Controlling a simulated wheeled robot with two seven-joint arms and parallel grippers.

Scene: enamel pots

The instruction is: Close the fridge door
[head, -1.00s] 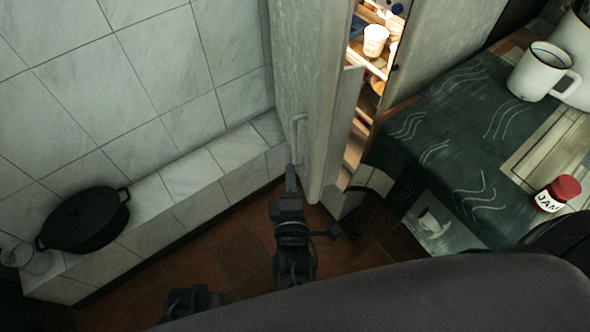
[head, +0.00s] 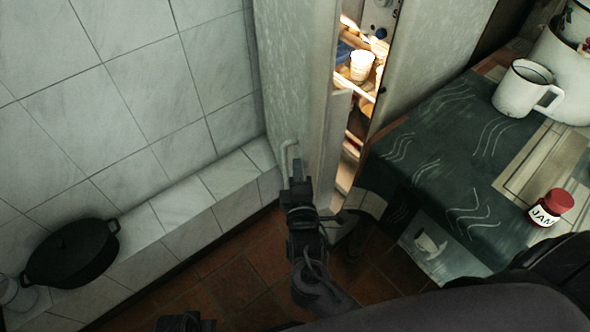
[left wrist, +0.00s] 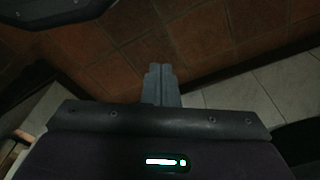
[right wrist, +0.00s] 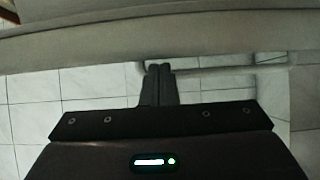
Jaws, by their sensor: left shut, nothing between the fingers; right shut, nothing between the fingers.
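The fridge door (head: 292,70) is partly open, with a lit gap between its edge and the fridge body (head: 434,50). Its handle (head: 284,156) is on the outer face, to the left. My right gripper (head: 297,168) is shut and empty, with its fingertips at the handle's lower part. In the right wrist view, the shut fingertips (right wrist: 159,68) lie close to the handle bar (right wrist: 225,71) below the pale door (right wrist: 200,35); I cannot tell if they touch. My left gripper (left wrist: 161,72) is shut and empty above the floor.
Inside the fridge a white cup (head: 362,66) stands on a shelf. A table with a dark green cloth (head: 430,140) stands to the right, holding a white mug (head: 520,90) and a jam jar (head: 548,208). A black pot (head: 70,255) sits on the tiled ledge (head: 185,215) at left.

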